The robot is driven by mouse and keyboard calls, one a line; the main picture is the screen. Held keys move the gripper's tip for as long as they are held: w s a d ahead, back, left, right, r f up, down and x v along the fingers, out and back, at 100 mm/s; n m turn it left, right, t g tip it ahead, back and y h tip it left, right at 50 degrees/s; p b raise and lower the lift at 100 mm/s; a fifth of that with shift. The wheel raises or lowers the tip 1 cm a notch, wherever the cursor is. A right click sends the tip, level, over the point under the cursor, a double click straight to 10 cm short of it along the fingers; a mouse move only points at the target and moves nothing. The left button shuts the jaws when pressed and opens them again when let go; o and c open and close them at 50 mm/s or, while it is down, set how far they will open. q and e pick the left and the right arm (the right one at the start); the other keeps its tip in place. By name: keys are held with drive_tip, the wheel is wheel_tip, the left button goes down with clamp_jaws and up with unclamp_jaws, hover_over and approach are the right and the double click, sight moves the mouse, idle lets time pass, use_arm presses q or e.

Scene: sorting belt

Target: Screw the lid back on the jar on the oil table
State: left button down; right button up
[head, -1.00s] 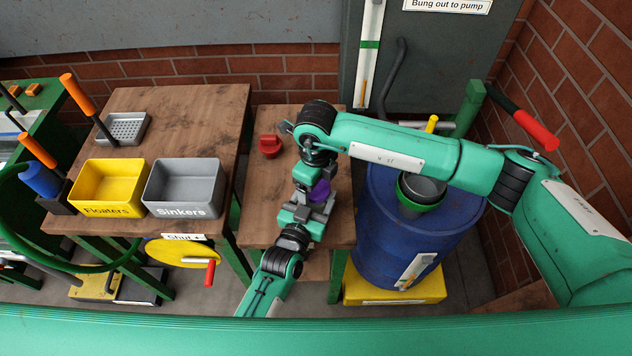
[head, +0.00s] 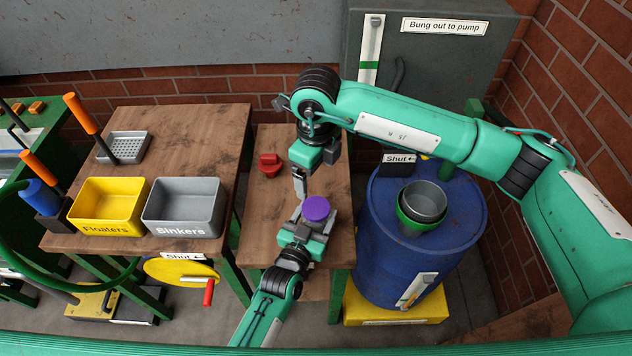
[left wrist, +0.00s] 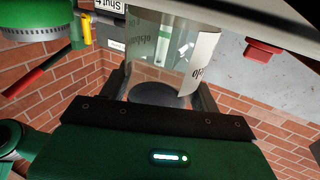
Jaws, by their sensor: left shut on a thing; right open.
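The purple lid (head: 316,208) sits on top of the jar, which it hides from above in the head view. I cannot tell how tightly it is seated. The clear glass jar (left wrist: 170,45) with a white label shows in the left wrist view, between my left gripper's dark fingers. My left gripper (head: 313,226) is shut on the jar from the front, over the oil table (head: 262,215). My right gripper (head: 300,186) is open and empty. It is apart from the lid, above and behind it, pointing down.
A red knob-like object (head: 269,165) lies on the table's back left. A blue drum (head: 385,240) with a green-rimmed funnel (head: 421,204) stands right. Yellow (head: 108,222) and grey (head: 182,222) bins stand on the left table. My right arm spans above the drum.

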drive_tip(key=shift+r, duration=0.3)
use_arm(q)
drive_tip(key=shift+c, duration=1.2)
unclamp_jaws()
drive_tip(key=shift+s+a+f, duration=0.1)
drive_tip(key=shift+s+a, duration=0.1)
drive_tip(key=shift+s, duration=0.25)
drive_tip(key=b+v, duration=0.2)
drive_tip(key=v, duration=1.1)
use_arm(e)
wheel_tip(320, 180, down, 2)
drive_tip(key=shift+f, duration=0.2)
use_arm(q)
drive_tip(key=shift+d, duration=0.1)
